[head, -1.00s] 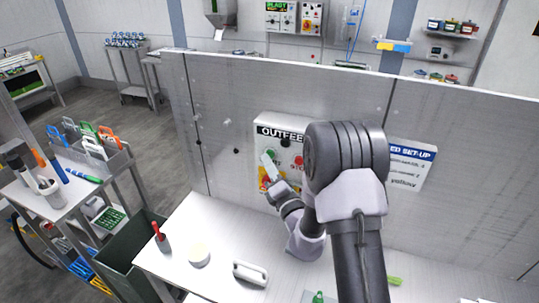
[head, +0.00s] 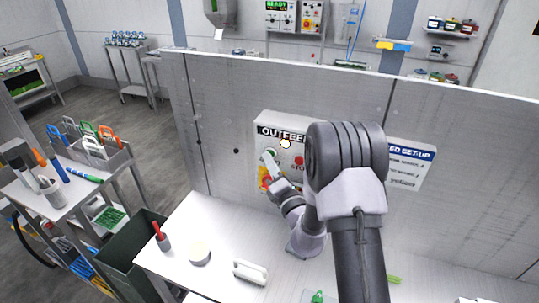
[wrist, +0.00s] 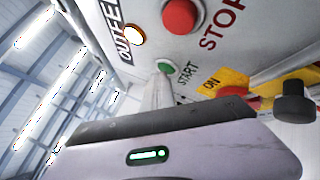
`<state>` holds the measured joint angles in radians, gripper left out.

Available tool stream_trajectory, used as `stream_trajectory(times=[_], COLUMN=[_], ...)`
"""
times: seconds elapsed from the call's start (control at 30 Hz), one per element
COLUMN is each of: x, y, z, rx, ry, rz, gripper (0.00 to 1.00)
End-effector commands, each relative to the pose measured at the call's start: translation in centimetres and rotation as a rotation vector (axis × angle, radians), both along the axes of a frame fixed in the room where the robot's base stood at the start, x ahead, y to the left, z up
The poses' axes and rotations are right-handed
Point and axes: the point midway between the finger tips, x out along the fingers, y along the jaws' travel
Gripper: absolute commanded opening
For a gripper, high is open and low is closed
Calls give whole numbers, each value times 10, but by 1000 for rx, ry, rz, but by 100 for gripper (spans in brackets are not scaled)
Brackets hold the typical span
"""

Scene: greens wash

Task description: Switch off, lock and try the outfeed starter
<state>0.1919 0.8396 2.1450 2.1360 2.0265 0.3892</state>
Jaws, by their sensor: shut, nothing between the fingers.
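The outfeed starter box (head: 265,147) is mounted on the grey partition. Its indicator lamp (head: 286,143) glows pale with an orange rim, also in the wrist view (wrist: 134,34). The red STOP button (wrist: 180,15) and green START button (wrist: 166,66) show close up. My gripper (head: 268,160) is shut and empty, its tips at the START button; I cannot tell whether they touch it. Below, the yellow switch plate (wrist: 228,80) shows the word ON; its red handle (wrist: 255,102) is partly hidden by my gripper, so its position is unclear.
A white bench (head: 215,275) below holds a cup with a red item (head: 162,242), a round pale object (head: 199,252) and a white handled block (head: 250,272). A side cart at left carries a rack of coloured shackle-like items (head: 92,150). A set-up sign (head: 408,165) hangs at right.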

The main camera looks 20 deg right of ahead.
Motion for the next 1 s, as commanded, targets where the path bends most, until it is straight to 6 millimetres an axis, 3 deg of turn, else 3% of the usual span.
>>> stream_trajectory(times=[0.77,1.0], x=[-14,-30], y=[10,22], z=[0,-1], rx=[0,1], ry=[0,-1], rz=[0,1], gripper=[0,0])
